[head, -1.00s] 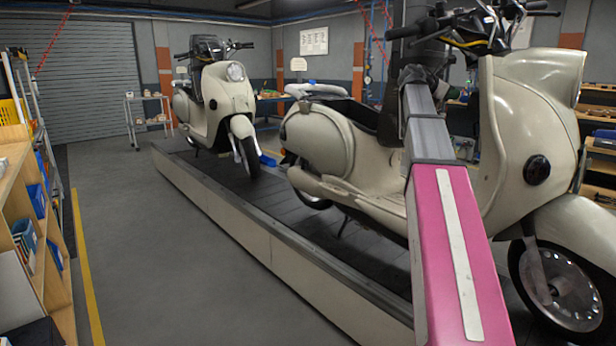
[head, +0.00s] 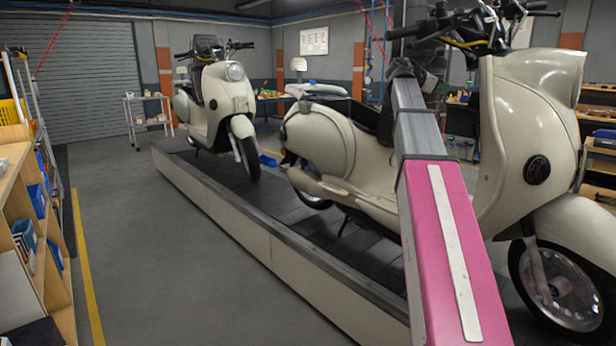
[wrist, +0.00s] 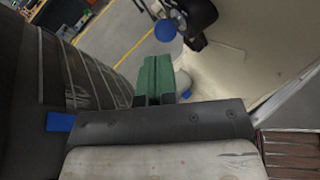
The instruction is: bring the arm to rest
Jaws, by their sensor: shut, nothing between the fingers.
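My arm, with a pink and grey link, reaches up across the right half of the head view, in front of the near cream scooter (head: 345,160). In the head view I cannot make out the gripper's fingers. In the wrist view my gripper (wrist: 158,68) shows as green fingers close together, shut and empty. A pale cream surface (wrist: 245,60) lies beyond and to the right of them, and I see no contact with it.
A slat conveyor (head: 262,240) carries the near scooter and a second cream scooter (head: 218,105) farther back. A wooden shelf (head: 15,215) stands at the left edge. A white cart (head: 148,120) is at the back. The grey floor (head: 150,260) left of the conveyor is clear.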

